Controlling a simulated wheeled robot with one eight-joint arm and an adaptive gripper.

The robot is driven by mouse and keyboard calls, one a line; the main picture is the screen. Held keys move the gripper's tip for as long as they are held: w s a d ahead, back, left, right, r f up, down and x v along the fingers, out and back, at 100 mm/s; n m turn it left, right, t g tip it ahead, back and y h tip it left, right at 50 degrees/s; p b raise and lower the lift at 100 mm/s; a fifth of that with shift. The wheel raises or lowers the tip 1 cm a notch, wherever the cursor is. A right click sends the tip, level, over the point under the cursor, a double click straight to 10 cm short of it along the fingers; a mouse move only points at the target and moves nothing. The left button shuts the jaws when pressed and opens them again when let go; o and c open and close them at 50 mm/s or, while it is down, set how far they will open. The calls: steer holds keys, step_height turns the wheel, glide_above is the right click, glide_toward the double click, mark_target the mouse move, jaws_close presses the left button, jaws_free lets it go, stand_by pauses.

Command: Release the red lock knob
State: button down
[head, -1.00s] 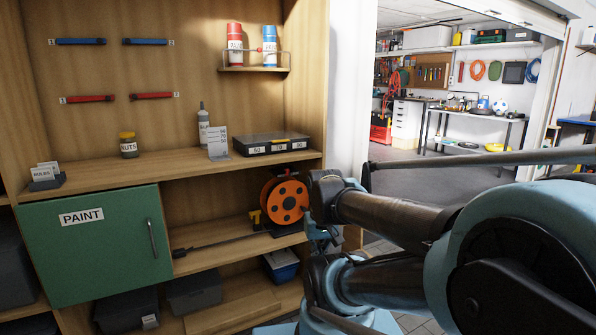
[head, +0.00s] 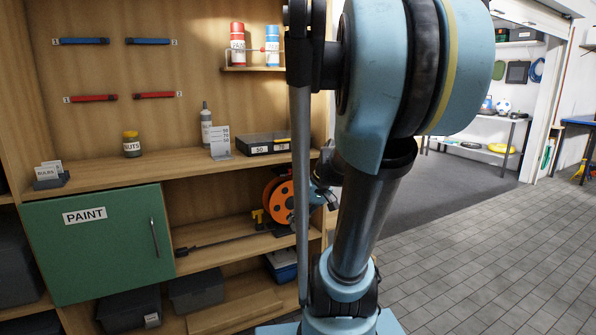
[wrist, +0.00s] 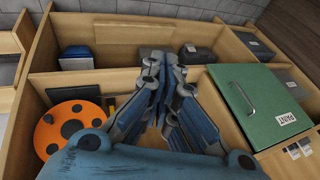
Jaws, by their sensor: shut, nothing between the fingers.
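My gripper (wrist: 162,62) is shut and empty, beside the reel. In the head view my arm largely hides it.
A green PAINT door (head: 100,245) with a handle is shut at lower left. A black case (head: 263,144), a card stand (head: 220,142), a bottle (head: 206,125) and a NUTS jar (head: 131,145) stand on the main shelf.

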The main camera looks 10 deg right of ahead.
steer(key=w+r+n+t+y, duration=0.1)
steer(key=w+r+n+y, duration=0.15)
steer(key=w, duration=0.65)
steer(key=n+t+y, duration=0.6)
steer(key=y, duration=0.2)
glide_toward(290, 170)
steer(key=r+v, duration=0.1)
steer(key=v, duration=0.7)
steer(key=shift+w+r+h, duration=0.25)
steer(key=shift+w, duration=0.1)
steer(key=shift+a, duration=0.15)
steer(key=x, duration=1.4)
steer(key=shift+r, duration=0.2)
